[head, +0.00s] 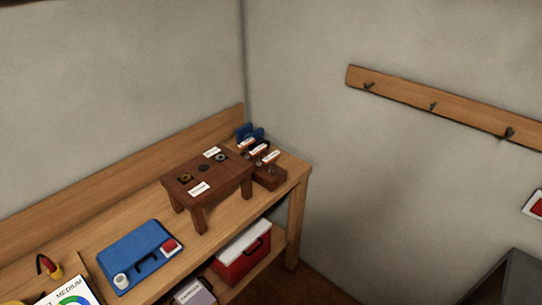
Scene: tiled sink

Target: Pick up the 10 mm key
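I cannot make out a thing that is surely the 10 mm key; the labels are too small to read. Several labelled small items, including a dark wooden block (268,178), stand at the bench's far end by the wall corner. Neither of my grippers is in the head view.
A small brown wooden stand (226,177) with round pieces sits on the bench (225,221). A white cup (121,281) and a red-and-white item (170,247) are on the mat. A red box (243,256) is on the lower shelf. A hook rail (405,97) hangs right.

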